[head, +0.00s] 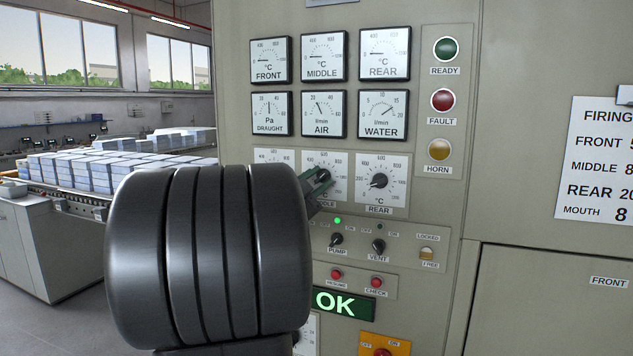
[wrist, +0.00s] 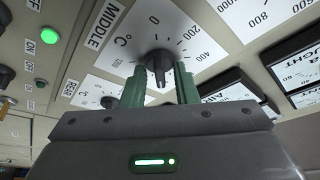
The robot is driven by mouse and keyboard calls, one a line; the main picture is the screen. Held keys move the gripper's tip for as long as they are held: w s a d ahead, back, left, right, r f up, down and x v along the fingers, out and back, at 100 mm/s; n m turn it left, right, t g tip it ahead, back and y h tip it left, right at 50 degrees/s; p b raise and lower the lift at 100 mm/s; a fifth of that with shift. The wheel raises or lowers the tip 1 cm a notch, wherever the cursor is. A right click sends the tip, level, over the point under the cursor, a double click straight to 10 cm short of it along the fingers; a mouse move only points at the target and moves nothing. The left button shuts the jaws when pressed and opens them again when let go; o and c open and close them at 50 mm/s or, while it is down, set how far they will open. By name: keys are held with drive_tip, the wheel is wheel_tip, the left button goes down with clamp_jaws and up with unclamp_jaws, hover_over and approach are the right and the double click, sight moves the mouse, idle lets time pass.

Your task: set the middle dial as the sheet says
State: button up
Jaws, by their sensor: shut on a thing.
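The middle dial (head: 323,173) is a black knob on a white scale plate in the lower row of the panel. My arm hides its left part and some of its label in the head view. In the wrist view the knob (wrist: 158,58) stands between the green fingers of my gripper (wrist: 160,72), which is shut on it. The gripper (head: 317,184) also shows at the dial in the head view. I cannot tell the knob's exact setting. The firing sheet (head: 600,160) hangs at the right, its right side cut off; the MIDDLE line starts with 8.
The rear dial (head: 379,181) is close on the right. Below are the pump switch (head: 336,240), the vent switch (head: 378,246), two red buttons and a lit OK display (head: 344,304). Gauges (head: 323,55) sit above. The front dial is mostly behind my arm.

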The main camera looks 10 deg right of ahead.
drive_tip(key=o, duration=0.6)
drive_tip(key=b+v, duration=0.3)
drive_tip(key=v, duration=1.1)
drive_tip(key=shift+w+d+r, duration=0.1)
drive_tip(key=shift+w, duration=0.1)
drive_tip(key=p+x, duration=0.3)
drive_tip(key=x, duration=1)
drive_tip(key=shift+w+d, duration=0.15)
drive_tip(key=shift+d, duration=0.1)
